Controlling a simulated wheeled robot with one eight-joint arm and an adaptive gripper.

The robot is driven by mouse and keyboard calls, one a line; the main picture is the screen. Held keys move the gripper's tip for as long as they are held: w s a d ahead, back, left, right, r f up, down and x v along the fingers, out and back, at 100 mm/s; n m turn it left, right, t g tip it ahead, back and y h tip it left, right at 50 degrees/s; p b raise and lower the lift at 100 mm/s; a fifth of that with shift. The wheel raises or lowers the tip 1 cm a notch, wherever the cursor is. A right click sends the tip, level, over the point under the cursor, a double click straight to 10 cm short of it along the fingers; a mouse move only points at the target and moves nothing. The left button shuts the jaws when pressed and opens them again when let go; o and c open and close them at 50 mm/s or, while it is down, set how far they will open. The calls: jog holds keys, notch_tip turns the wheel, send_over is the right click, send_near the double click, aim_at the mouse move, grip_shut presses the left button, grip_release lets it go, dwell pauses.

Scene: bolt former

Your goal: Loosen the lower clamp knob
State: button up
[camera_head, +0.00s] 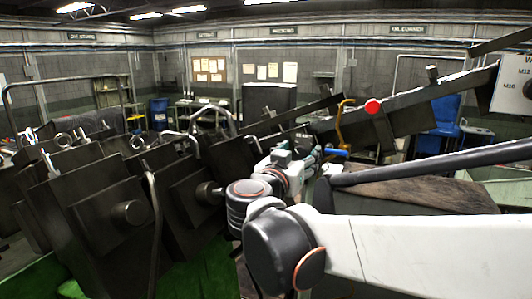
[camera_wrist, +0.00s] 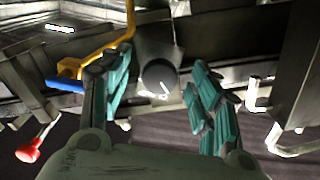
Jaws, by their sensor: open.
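In the wrist view a dark round knob (camera_wrist: 160,76) with a white mark on its face sits on a grey bracket at upper middle. It is the only clamp-like knob I can make out; whether it is the lower one, I cannot tell. My gripper (camera_wrist: 159,64) is open, with one teal-padded finger left of the knob and the other to its right. Gaps show on both sides, so the knob is not gripped. In the head view my gripper (camera_head: 305,158) is small beside the machine, and the knob cannot be made out there.
A yellow bent lever (camera_wrist: 100,50) with a blue handle (camera_wrist: 64,86) is close to my left finger. Bent metal rods (camera_wrist: 290,148) and dark plates stand at right. Large dark machine blocks (camera_head: 125,212) fill the head view's left.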

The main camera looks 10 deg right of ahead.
grip_shut()
jog(key=m, duration=1.1)
jog(key=shift+b, duration=0.4)
grip_release()
jog(key=v, duration=0.8)
jog(key=shift+p, duration=0.45)
